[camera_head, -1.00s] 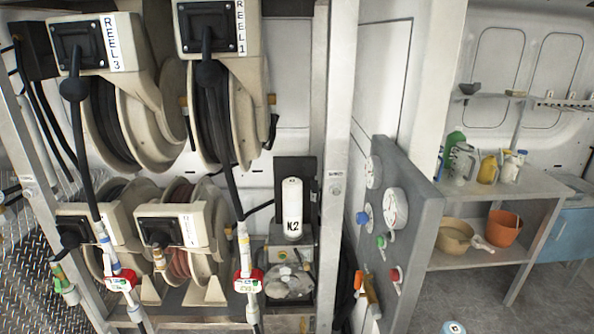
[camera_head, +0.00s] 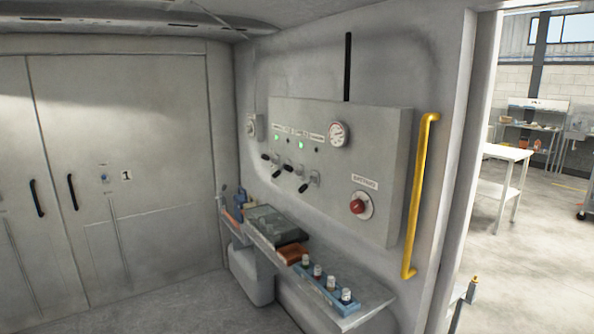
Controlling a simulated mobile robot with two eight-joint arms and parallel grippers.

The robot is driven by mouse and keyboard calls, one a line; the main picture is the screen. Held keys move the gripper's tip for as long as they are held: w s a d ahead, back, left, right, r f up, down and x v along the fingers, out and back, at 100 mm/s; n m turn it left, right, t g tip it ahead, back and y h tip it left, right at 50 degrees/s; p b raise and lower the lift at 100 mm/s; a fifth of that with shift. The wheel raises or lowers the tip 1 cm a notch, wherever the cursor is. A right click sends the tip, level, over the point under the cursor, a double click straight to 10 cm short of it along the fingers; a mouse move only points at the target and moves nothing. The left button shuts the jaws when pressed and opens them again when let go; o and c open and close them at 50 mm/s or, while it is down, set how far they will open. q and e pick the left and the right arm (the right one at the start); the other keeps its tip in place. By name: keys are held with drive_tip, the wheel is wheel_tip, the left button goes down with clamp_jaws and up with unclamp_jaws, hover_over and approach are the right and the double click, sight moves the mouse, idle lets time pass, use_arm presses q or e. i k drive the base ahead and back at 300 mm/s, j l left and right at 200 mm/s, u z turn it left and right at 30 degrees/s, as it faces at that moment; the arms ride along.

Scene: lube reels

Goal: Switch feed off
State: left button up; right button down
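A grey control panel (camera_head: 352,150) is mounted on the wall right of centre. It carries a round gauge (camera_head: 339,134), two lit green lamps and several black-handled levers (camera_head: 296,170). A red knob (camera_head: 357,206) sits at its lower right under a small label that I cannot read clearly. Which control is the feed I cannot tell from the lettering. Neither of my grippers is in view.
A narrow shelf (camera_head: 370,303) below the panel holds a dark case, an orange-brown box (camera_head: 293,253) and a blue rack of small bottles (camera_head: 328,288). A yellow grab bar (camera_head: 421,195) stands beside the doorway on the right. Grey cabinet doors (camera_head: 125,170) fill the left. The floor in front is clear.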

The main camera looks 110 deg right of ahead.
sight(287, 168)
drive_tip(key=l+z, duration=0.1)
drive_tip(key=z, duration=3.75)
drive_tip(key=i+j+z, duration=0.35)
drive_tip(key=i, duration=0.45)
drive_tip(key=i+j+z, duration=0.35)
drive_tip(key=i, duration=0.45)
drive_tip(key=i+j+z, duration=0.35)
drive_tip(key=i+j, duration=0.35)
